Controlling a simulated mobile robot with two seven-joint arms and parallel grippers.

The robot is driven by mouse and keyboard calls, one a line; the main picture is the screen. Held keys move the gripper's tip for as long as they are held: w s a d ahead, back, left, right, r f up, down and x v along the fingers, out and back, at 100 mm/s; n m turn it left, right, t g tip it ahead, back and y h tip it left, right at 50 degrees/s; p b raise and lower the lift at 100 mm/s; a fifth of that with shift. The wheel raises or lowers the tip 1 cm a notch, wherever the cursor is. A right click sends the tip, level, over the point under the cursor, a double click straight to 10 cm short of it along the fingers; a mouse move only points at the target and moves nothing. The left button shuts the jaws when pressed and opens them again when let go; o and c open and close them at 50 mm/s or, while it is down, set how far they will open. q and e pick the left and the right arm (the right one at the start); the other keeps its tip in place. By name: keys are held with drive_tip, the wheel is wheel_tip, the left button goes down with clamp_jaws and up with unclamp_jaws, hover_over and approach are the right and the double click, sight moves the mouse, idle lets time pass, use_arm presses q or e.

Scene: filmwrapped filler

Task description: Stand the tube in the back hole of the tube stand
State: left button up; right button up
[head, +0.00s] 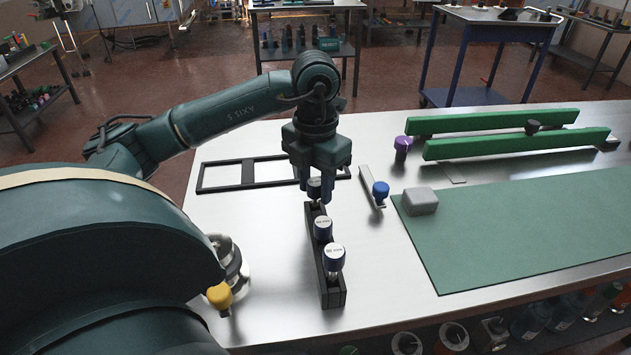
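The tube stand (334,294) is a long black block running front to back on the metal table. Two tubes with silver-topped dark blue caps stand in it, one at the front (334,256) and one in the middle (323,228). A third tube (314,188) with a similar cap is upright at the back end of the stand. My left gripper (315,192) points down with its fingers on either side of this cap and looks closed on it. The back hole is hidden, so I cannot tell how deep the tube sits. My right gripper is out of view.
A black frame (228,188) lies behind the stand. A blue-knobbed metal strip (372,187), a grey block (420,201) and a green mat (520,235) lie to the right. Green bars (515,143) and a purple-capped item (402,146) are farther back. A yellow knob (219,295) is front left.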

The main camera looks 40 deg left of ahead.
use_arm(q)
drive_tip(key=o, duration=0.3)
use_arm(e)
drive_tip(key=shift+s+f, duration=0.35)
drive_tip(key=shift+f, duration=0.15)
use_arm(q)
drive_tip(key=shift+r, duration=0.3)
wheel_tip(320, 180, up, 13)
drive_tip(key=p, duration=0.4)
drive_tip(key=shift+f, duration=0.2)
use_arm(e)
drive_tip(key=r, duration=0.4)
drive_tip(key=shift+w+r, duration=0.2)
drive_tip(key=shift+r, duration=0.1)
